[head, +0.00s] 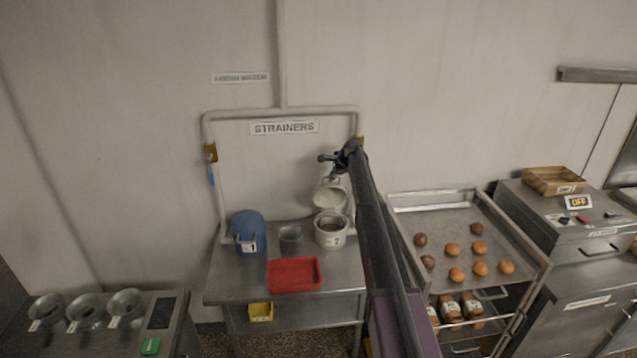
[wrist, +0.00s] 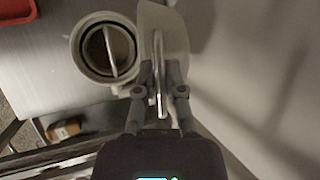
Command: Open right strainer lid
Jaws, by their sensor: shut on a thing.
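The right strainer (head: 331,239) is a cream pot labelled 2 on the steel table. Its lid (head: 331,195) stands raised and tilted up above the back of the pot, so the dark inside shows. In the wrist view the open pot (wrist: 75,50) has a bar across its mouth, and the lid (wrist: 174,42) stands steeply beside it. My gripper (wrist: 160,92) is shut on the lid's metal handle (wrist: 157,70). In the head view my gripper (head: 331,165) is just above the lid, and its fingers are too small to make out clearly.
The blue left strainer (head: 246,222), labelled 1, is closed. A grey cup (head: 290,240) and a red tray (head: 294,275) share the table. A pipe frame (head: 358,122) and the wall are close behind. A rack tray (head: 405,205) with several buns stands right.

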